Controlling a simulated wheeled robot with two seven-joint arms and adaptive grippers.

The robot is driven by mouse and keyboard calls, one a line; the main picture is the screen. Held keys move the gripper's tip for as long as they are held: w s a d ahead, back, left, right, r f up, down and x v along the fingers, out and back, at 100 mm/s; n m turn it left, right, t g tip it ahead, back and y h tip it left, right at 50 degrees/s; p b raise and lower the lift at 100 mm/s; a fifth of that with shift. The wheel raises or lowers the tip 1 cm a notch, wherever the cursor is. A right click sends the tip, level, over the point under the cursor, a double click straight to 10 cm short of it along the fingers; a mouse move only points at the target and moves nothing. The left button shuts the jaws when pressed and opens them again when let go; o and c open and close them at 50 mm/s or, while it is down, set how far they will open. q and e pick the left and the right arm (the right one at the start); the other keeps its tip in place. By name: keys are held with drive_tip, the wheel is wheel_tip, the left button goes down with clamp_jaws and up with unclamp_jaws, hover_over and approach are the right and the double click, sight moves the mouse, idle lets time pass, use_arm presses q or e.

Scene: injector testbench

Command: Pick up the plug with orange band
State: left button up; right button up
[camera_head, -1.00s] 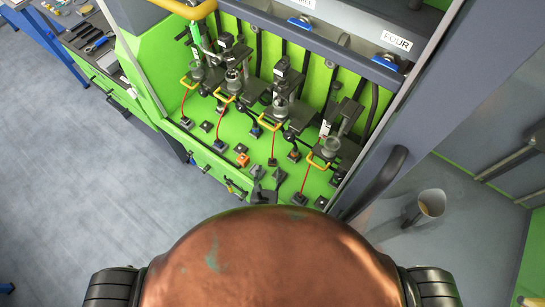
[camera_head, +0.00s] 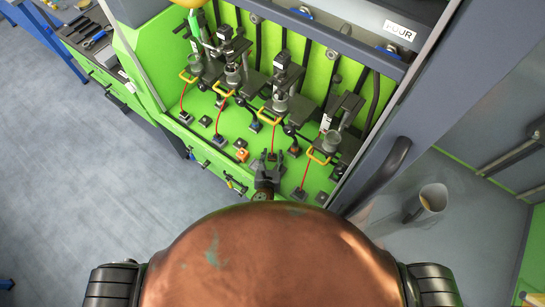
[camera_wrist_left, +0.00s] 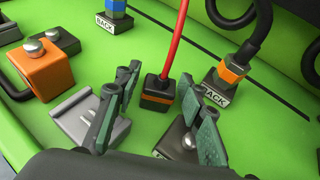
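In the left wrist view, a dark plug with an orange band (camera_wrist_left: 156,97) stands on the green bench with a red cable rising from its top. In the head view, this plug (camera_head: 271,157) is small and close to my gripper. A second dark plug with an orange band (camera_wrist_left: 234,68) and a black cable stands behind to the right, by a "BACK" label. My left gripper (camera_wrist_left: 160,84) is open and empty. Its fingers show left and right of the red-cabled plug; I cannot tell whether they touch it. My right gripper is not in view.
An orange block with a metal knob (camera_wrist_left: 42,68) is left of the plug, with a grey holder (camera_wrist_left: 85,115) nearer. A dark knobbed block (camera_wrist_left: 180,140) is by the right finger. A blue-banded plug (camera_wrist_left: 115,8) stands behind. Cables and yellow handles (camera_head: 268,118) hang above.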

use_arm(q)
clamp_jaws()
idle(0.3)
